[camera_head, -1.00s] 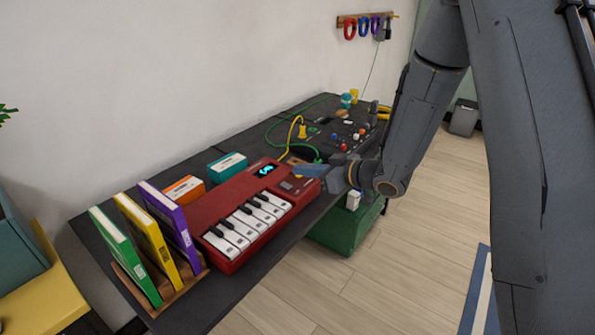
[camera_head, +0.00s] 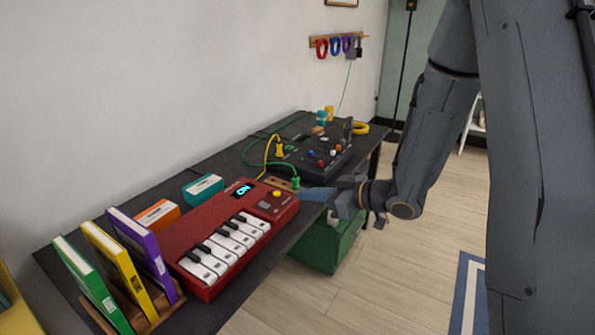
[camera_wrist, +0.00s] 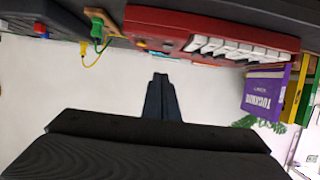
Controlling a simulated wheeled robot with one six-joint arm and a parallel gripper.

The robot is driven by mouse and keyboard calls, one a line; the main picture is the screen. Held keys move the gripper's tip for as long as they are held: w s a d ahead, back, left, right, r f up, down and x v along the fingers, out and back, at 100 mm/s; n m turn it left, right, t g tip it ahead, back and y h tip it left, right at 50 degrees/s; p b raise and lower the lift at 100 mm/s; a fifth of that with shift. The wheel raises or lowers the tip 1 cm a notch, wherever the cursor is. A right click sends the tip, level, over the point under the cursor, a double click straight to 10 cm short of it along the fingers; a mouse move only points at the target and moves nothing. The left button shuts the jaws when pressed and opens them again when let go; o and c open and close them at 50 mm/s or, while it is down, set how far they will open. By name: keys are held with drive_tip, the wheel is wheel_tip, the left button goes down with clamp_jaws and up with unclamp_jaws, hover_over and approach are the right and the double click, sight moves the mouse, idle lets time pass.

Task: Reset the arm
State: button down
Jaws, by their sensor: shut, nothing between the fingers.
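My gripper (camera_head: 303,195) is shut and empty. In the head view it sits at the right end of the red keyboard (camera_head: 200,236), its tips over or beside the keyboard's front right corner; I cannot tell whether they touch. The arm comes down from the upper right. In the wrist view the closed fingers (camera_wrist: 160,80) point at the white wall, below the red keyboard (camera_wrist: 165,24), with a visible gap. The keyboard's display (camera_head: 243,189) is lit and seems to read ON. Its yellow button (camera_head: 277,194) is uncovered.
The dark bench (camera_head: 205,315) also holds upright books (camera_head: 118,262), small boxes (camera_head: 203,187), a black control panel (camera_head: 325,152) and yellow and green cables (camera_head: 267,155).

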drive_tip(key=s+d+f+m+g+h, duration=0.1)
drive_tip(key=s+d+m+h, duration=0.2)
drive_tip(key=d+h, duration=0.3)
drive_tip(key=s+d+f+m+g+h, duration=0.1)
drive_tip(key=s+d+m+h, duration=0.3)
drive_tip(key=d, duration=0.3)
drive_tip(key=s+a+r+m+g+h, duration=0.1)
drive_tip(key=s+m+g, duration=0.2)
drive_tip(key=s, duration=1.4)
drive_tip(key=g, duration=0.3)
drive_tip(key=shift+s+a+r+m+g, duration=0.2)
drive_tip(key=shift+s+a+m+g, duration=0.1)
drive_tip(key=shift+s, duration=0.1)
